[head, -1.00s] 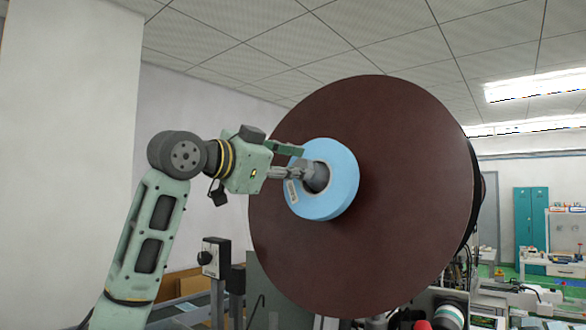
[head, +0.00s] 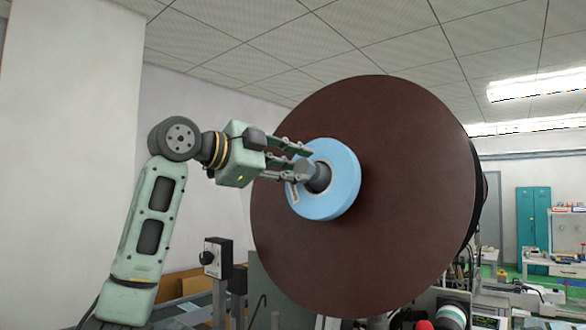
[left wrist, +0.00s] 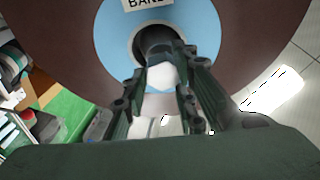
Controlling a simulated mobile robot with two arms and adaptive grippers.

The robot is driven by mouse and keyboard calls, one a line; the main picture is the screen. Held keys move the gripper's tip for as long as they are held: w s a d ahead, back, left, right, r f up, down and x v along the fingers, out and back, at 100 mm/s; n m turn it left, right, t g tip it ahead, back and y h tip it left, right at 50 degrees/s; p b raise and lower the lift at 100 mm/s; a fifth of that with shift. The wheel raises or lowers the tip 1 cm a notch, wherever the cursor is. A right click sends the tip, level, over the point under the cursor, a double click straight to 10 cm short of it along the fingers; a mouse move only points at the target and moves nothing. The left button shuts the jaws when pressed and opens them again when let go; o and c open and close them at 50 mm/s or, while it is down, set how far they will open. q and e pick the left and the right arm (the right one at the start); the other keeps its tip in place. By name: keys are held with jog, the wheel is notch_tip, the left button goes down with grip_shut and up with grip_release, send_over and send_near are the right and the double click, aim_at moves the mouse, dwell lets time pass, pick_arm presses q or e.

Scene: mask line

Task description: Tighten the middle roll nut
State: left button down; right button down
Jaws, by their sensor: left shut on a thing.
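A large dark brown disc (head: 410,190) stands upright on the right of my left arm. A light blue ring-shaped roll (head: 345,185) sits at its middle, with a label on it. It also shows in the left wrist view (left wrist: 110,45). A grey nut (head: 304,170) is on the dark shaft (head: 320,179) at the roll's centre. My left gripper (head: 303,164) is shut on the nut, with a finger on either side. In the left wrist view the nut (left wrist: 162,76) shows pale between the fingers. The fingers hide part of it. My right gripper is not in view.
A grey control box with a dark knob (head: 212,258) stands below my left arm. Machine parts (head: 450,315) lie beneath the disc. A teal locker (head: 532,225) is far back at the right.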

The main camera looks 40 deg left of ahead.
pick_arm(q)
jog(key=shift+w+d+f, duration=0.2)
jog(key=shift+f, duration=0.35)
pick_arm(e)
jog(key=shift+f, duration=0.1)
pick_arm(q)
jog(key=c, duration=1.9)
grip_release()
jog(key=o, duration=0.3)
jog(key=shift+s+r, duration=0.15)
jog(key=shift+s, duration=0.1)
jog(key=shift+o, duration=0.2)
jog(key=shift+w, duration=0.1)
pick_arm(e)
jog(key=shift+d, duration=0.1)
pick_arm(q)
jog(key=shift+w+r, duration=0.1)
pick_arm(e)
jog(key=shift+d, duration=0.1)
pick_arm(q)
jog(key=v, duration=1.2)
